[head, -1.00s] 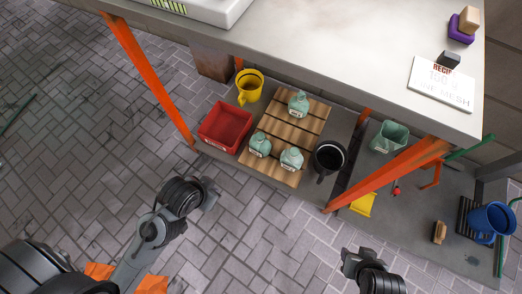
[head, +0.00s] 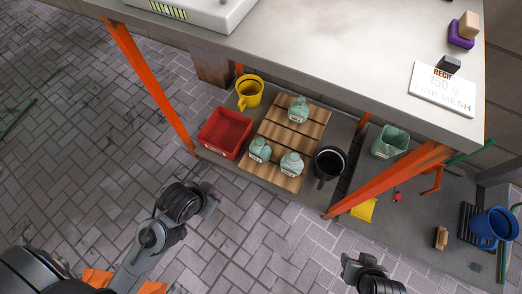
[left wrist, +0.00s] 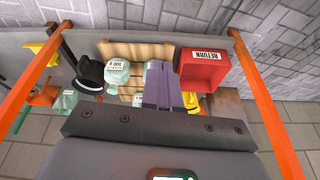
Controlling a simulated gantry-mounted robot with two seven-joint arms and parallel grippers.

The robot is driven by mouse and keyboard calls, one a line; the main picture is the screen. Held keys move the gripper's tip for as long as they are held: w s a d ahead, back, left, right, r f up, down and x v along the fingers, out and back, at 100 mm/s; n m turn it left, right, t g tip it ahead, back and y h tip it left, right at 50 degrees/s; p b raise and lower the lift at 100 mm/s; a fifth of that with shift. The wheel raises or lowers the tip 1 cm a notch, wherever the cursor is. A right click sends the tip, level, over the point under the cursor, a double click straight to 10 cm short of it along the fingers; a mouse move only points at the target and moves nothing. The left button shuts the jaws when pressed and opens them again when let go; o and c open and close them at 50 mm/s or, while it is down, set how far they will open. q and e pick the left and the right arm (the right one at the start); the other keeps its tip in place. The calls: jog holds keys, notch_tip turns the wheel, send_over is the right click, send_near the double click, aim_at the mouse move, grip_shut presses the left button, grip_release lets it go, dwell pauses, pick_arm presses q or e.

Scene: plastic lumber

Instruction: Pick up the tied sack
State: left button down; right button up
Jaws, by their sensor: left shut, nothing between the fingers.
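Three pale teal tied sacks with narrow necks and small labels stand on a slatted wooden board on the lower shelf: a back one (head: 298,110), a front left one (head: 259,150) and a front right one (head: 291,164). My left gripper (head: 209,196) is apart from them, over the floor in front of the shelf. In the left wrist view its fingers (left wrist: 163,70) are shut and empty, in line with the board; they hide part of the sacks. One labelled sack (left wrist: 117,72) shows beside them. My right gripper (head: 351,264) is at the bottom of the head view, small and unclear.
A red bin (head: 225,132) stands left of the board (head: 272,133), a yellow mug (head: 250,91) behind it, and a black mug (head: 329,162) to the right. The grey tabletop (head: 330,50) overhangs the shelf. Orange legs (head: 150,85) flank the opening.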

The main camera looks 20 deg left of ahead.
pick_arm(q)
jog(key=c, duration=1.8)
grip_release()
jog(key=o, duration=1.7)
jog(key=shift+o, duration=0.2)
